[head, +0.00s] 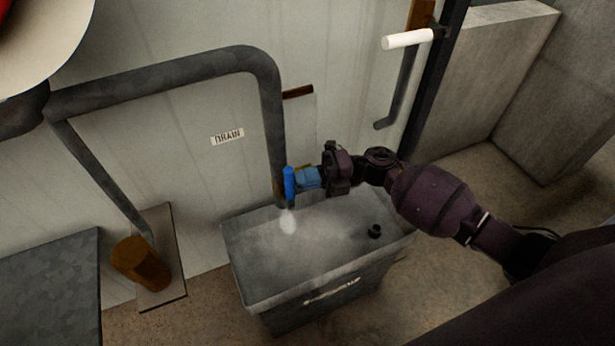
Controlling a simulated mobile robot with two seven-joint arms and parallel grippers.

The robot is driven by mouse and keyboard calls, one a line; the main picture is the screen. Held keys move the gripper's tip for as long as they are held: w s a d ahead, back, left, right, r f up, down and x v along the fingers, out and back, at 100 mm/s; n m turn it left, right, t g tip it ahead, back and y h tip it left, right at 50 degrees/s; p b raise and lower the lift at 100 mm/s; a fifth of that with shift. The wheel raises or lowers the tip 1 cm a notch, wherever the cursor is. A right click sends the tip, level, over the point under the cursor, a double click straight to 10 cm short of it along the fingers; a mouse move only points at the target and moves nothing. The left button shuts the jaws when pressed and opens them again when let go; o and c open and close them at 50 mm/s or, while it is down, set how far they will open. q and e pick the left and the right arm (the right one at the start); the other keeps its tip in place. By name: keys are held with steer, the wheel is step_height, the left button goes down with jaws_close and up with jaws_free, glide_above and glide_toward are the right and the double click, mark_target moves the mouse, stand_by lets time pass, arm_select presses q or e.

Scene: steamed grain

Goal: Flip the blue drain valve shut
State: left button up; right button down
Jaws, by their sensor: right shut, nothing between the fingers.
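The blue drain valve handle (289,184) stands upright at the lower end of the grey drain pipe (270,120), just above the grey tank (330,245). A white DRAIN label (227,137) is on the wall to its left. A pale white puff (288,221) shows just below the handle, over the tank top. My right gripper (303,180) reaches in from the right, with light blue fingertips shut and empty right beside the handle. I cannot tell whether they touch it. My left gripper is not in view.
A brown cylinder (141,262) on a board stands at the left, beside a grey block (50,275). A small black knob (375,231) is on the tank top. A white handle (407,39) sticks out at the upper right. Bare floor lies right of the tank.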

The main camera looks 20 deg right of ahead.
arm_select(q)
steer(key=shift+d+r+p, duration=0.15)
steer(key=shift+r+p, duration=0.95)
steer(key=shift+p, duration=0.05)
arm_select(e)
steer(key=shift+a+r+h, duration=0.2)
steer(key=shift+a+h, duration=0.2)
steer(key=shift+a, duration=0.2)
steer(key=shift+a+r+h, duration=0.15)
steer(key=shift+a+h, duration=0.25)
steer(key=shift+a, duration=0.2)
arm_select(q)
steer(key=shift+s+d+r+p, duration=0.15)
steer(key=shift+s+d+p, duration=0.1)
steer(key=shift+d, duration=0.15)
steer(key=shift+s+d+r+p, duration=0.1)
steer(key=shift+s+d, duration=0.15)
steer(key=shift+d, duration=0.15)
arm_select(e)
steer(key=r+v, duration=0.1)
steer(key=v, duration=1.3)
steer(key=shift+r, duration=0.35)
steer(key=shift+a, duration=0.2)
